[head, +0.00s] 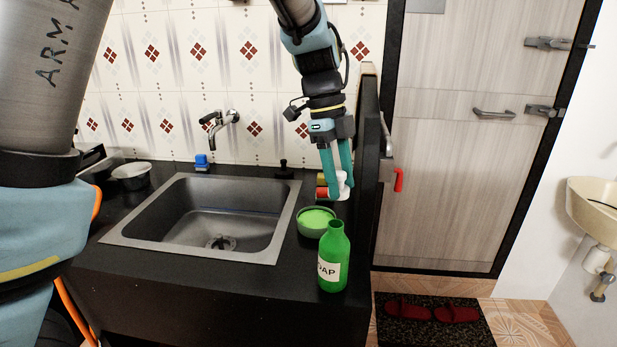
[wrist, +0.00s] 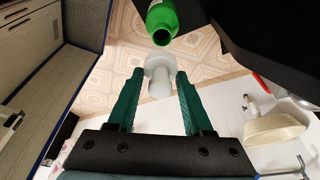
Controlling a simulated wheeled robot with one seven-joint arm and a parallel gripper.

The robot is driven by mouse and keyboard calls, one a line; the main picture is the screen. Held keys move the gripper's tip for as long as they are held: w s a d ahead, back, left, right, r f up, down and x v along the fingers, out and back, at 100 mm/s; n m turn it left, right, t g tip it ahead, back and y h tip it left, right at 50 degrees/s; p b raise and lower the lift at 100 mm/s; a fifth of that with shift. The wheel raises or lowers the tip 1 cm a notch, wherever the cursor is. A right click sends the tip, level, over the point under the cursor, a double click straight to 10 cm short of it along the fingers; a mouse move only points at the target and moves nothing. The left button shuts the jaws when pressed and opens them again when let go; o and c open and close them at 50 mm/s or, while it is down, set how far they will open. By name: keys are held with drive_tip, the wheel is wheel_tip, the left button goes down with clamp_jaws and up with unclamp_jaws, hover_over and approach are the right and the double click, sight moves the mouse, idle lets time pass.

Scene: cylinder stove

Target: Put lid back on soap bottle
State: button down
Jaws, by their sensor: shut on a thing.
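My gripper (head: 339,178) hangs above the counter's right end, behind and above the soap bottle. It is shut on the white lid (head: 343,187), a wide disc with a narrower stem. In the wrist view the lid (wrist: 158,66) sits between the teal fingertips (wrist: 157,80). The green soap bottle (head: 334,245) stands upright near the counter's front right edge, its neck uncovered and its label partly turned away. The bottle's open mouth also shows in the wrist view (wrist: 161,22), just beyond the lid and apart from it.
A green bowl (head: 316,221) stands just behind the bottle, beside the sink (head: 200,225). Red and yellow items (head: 321,187) lie behind the gripper, partly hidden. A dark upright panel (head: 367,150) bounds the counter on the right. A blue item (head: 201,162) sits by the tap.

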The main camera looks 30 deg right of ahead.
sight(341, 226)
drive_tip(key=shift+w+f, duration=0.1)
drive_tip(key=shift+f, duration=0.05)
drive_tip(key=shift+a+f+b, duration=0.1)
drive_tip(key=shift+f+b, duration=0.25)
drive_tip(key=shift+f, duration=0.1)
drive_tip(key=shift+f+b, duration=1.8)
drive_tip(key=shift+f, duration=0.85)
drive_tip(key=shift+f+b, duration=0.15)
drive_tip(key=shift+b, duration=0.55)
idle(0.5)
unclamp_jaws()
idle(0.5)
